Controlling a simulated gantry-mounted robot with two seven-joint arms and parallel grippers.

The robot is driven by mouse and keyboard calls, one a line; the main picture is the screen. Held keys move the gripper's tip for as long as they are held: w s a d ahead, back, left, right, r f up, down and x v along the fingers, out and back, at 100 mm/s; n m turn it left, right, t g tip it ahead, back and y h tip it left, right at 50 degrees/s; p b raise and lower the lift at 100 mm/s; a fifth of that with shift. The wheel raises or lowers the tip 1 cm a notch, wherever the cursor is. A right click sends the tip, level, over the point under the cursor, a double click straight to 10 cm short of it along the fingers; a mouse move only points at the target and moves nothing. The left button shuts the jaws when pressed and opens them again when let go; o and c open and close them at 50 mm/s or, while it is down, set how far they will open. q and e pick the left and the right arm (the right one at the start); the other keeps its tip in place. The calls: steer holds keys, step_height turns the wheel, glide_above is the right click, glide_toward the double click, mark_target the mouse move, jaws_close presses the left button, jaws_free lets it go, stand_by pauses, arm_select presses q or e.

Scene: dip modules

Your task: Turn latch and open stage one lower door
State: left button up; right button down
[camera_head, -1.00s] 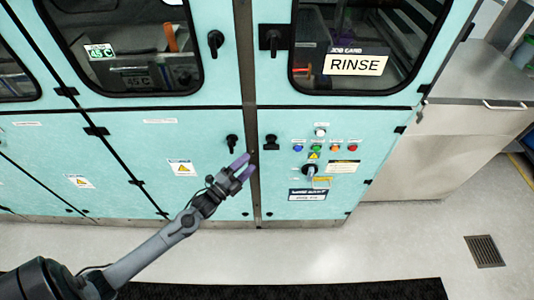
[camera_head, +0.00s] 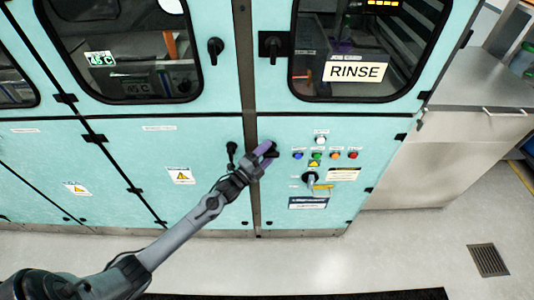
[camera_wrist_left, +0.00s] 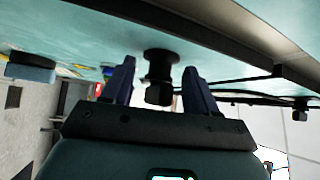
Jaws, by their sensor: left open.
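My left gripper (camera_head: 266,150) is open in front of the lower right door (camera_head: 345,205), the panel with coloured buttons. In the left wrist view its two fingers stand on either side of a black latch (camera_wrist_left: 158,72), with gaps visible; I cannot tell whether either finger touches it. In the head view the fingers largely hide this latch. The lower left door (camera_head: 205,205) is closed, with its own black latch (camera_head: 231,150) just left of my gripper. The lower right door is also closed. My right gripper is not in view.
Coloured buttons (camera_head: 317,156) and a rotary switch (camera_head: 310,178) sit right of my gripper. Upper windowed doors carry black latches (camera_head: 215,48) and a RINSE sign (camera_head: 356,72). A steel bench (camera_head: 440,150) stands at the right. The floor in front is clear, with a drain grate (camera_head: 487,260).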

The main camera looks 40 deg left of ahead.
arm_select(q)
steer(key=shift+c, duration=0.3)
jaws_close()
steer(key=shift+d, duration=0.1)
